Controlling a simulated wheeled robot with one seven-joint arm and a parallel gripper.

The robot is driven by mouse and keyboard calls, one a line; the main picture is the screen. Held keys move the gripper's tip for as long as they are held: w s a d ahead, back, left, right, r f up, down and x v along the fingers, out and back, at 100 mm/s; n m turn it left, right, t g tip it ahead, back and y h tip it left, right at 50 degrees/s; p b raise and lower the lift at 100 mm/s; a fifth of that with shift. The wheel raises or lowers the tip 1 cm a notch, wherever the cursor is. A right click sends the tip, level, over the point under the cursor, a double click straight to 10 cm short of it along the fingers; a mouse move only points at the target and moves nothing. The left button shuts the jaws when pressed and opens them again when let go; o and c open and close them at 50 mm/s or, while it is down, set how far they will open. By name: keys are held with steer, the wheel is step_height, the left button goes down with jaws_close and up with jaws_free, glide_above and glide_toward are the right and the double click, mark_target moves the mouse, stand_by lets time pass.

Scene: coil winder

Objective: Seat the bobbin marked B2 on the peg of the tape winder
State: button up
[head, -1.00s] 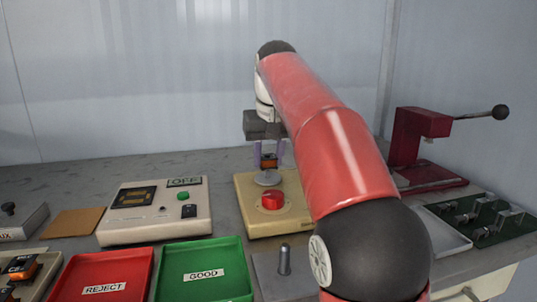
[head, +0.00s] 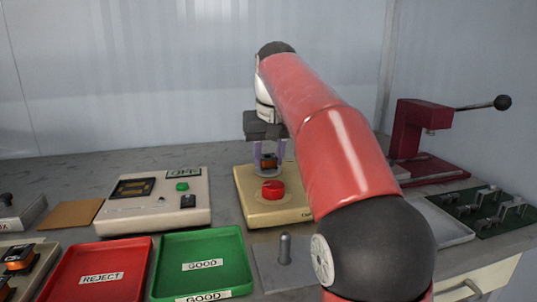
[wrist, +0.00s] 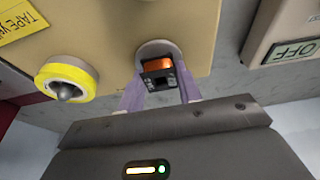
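A bobbin (head: 268,161) with an orange winding and black flanges is between the purple fingers of my gripper (head: 269,160). In the wrist view the bobbin (wrist: 159,71) is gripped on both sides, its dark flange facing the camera; I cannot read its marking. It is over the round pale disc (wrist: 153,48) of the beige tape winder (head: 244,195). The bobbin hides the peg, and I cannot tell whether the two touch. The tape winder has a red knob (head: 273,189), and a yellow tape roll (wrist: 67,78) shows in the wrist view.
A control box (head: 155,204) reading OFF stands to the left. Green GOOD (head: 203,248) and red REJECT (head: 98,279) trays lie in front. A metal post (head: 285,248) stands nearer. A dark red press (head: 413,140) is on the right, behind my arm.

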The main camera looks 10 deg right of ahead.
steer(key=o, duration=0.5)
steer(key=p+v, duration=0.2)
steer(key=v, duration=0.5)
steer(key=shift+s+r+p, duration=0.15)
steer(key=shift+r+p, duration=0.2)
steer(key=shift+s, duration=0.1)
